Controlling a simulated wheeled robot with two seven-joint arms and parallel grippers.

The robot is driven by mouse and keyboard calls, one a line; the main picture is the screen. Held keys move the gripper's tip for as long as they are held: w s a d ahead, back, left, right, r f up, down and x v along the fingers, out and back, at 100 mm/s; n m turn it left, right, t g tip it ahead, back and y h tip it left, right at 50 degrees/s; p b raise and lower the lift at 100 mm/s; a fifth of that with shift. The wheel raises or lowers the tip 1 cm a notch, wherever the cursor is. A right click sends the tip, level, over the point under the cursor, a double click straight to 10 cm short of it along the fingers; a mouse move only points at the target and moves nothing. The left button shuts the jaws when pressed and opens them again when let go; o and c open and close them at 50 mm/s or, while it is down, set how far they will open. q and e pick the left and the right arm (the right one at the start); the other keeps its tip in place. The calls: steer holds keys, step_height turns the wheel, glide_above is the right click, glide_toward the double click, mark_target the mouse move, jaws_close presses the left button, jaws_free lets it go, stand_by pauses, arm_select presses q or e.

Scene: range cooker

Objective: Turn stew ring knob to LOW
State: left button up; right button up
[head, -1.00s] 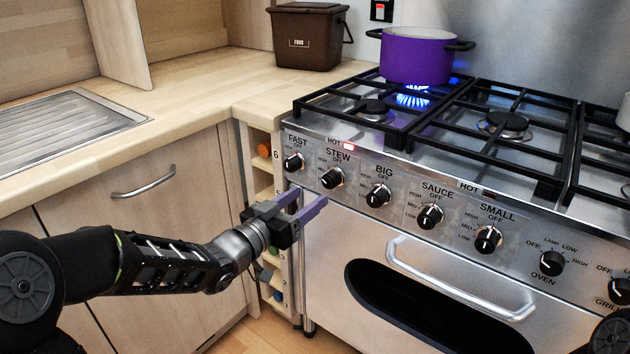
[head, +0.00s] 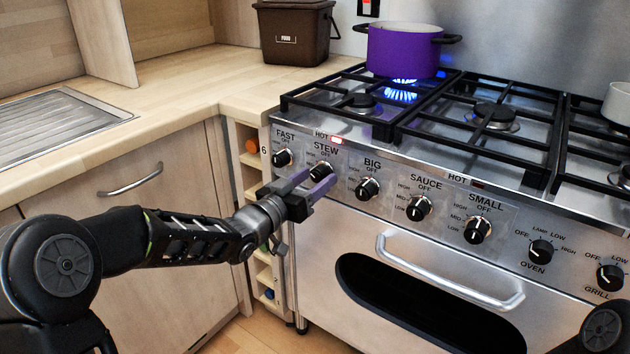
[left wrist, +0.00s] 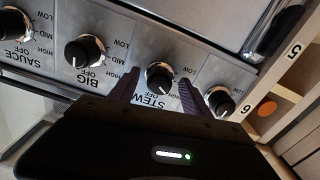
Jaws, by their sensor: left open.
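The stew ring knob (head: 321,171) is a black knob on the steel front panel, second from the left under the label STEW. It also shows in the left wrist view (left wrist: 158,77), where the picture is turned over. My left gripper (head: 316,183) is open, with its two purple fingers pointing at this knob. In the left wrist view the knob lies between the two fingertips (left wrist: 158,84); I cannot tell whether they touch it. The fingers partly cover the knob's lower side in the head view, and its exact setting is unclear. My right gripper is out of view.
The FAST knob (head: 282,157) and BIG knob (head: 367,188) sit close on either side. A purple pot (head: 404,50) stands over a lit blue flame at the back left. The oven handle (head: 448,276) sticks out below the panel. Wooden cubbies (head: 262,215) stand left of the cooker.

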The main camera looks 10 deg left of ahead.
arm_select(q)
steer(key=shift+w, duration=0.2)
steer(key=shift+c, duration=0.2)
jaws_close()
stand_by(0.4)
